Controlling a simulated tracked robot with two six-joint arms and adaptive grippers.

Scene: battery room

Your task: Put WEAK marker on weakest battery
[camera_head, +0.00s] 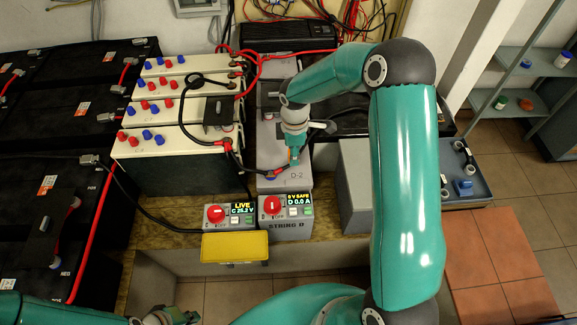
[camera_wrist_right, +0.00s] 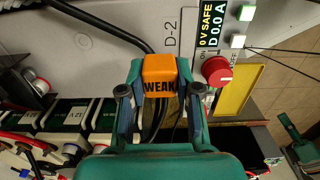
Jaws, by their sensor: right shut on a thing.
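The orange WEAK marker (camera_wrist_right: 160,75) is between the fingertips of my right gripper (camera_wrist_right: 158,92) in the right wrist view, and its black lettering faces the camera. In the head view my right gripper (camera_head: 294,157) is shut on it, low over the grey battery labelled D-2 (camera_head: 266,158). The D-2 label also shows on the grey surface (camera_wrist_right: 120,40) in the wrist view. I cannot tell whether the marker touches that surface. Cream batteries (camera_head: 160,148) with red and blue caps stand left of D-2. My left gripper (camera_head: 176,316) is partly cut off at the bottom edge; its jaws are unclear.
A control box reading LIVE C 25.2 V (camera_head: 230,216) and one reading 0 V SAFE D 0.0 A (camera_head: 286,214) stand in front. Black cables cross the batteries. Large black batteries (camera_head: 50,150) fill the left; shelves (camera_head: 525,95) stand right.

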